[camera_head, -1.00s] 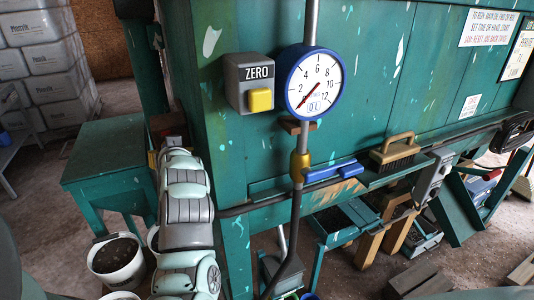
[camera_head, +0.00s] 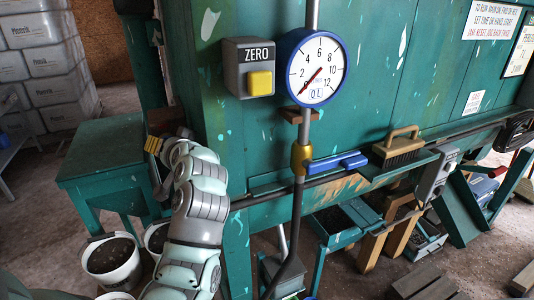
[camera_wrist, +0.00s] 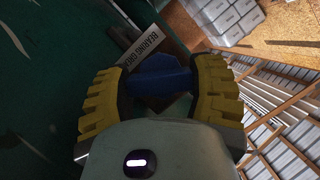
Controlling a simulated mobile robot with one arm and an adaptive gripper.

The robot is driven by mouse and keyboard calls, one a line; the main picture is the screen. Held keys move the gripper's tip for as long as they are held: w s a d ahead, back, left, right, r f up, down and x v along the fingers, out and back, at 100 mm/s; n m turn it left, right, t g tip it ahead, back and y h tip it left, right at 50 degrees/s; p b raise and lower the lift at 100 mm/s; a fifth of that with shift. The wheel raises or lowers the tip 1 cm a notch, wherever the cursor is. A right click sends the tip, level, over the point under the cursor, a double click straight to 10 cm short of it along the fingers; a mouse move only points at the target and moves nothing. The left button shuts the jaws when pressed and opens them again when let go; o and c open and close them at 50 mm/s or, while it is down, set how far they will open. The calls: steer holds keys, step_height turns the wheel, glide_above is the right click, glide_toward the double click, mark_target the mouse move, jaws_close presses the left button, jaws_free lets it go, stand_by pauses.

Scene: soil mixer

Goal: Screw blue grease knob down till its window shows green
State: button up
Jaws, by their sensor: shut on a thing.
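The blue grease knob (camera_wrist: 160,77) sits between my yellow finger pads in the wrist view. A label reading "BEARING GREA…" (camera_wrist: 143,46) is just beyond it, its end cut off from sight. My gripper (camera_wrist: 162,88) is shut on the knob, with one finger on each side. In the head view my gripper (camera_head: 153,145) shows as a small yellow patch at the left corner of the green machine (camera_head: 225,130). The knob is hidden there. I cannot make out the knob's window or its colour in either view.
A grey box marked ZERO with a yellow button (camera_head: 260,83) and a round dial (camera_head: 316,68) are on the machine's front. A blue-handled lever (camera_head: 338,162) is below. A green table (camera_head: 105,150) and a white bucket (camera_head: 110,263) stand left of my arm.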

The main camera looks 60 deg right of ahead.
steer(key=shift+r, duration=0.1)
steer(key=o, duration=1.2)
step_height(320, 180, up, 10)
steer(key=shift+d+f, duration=0.1)
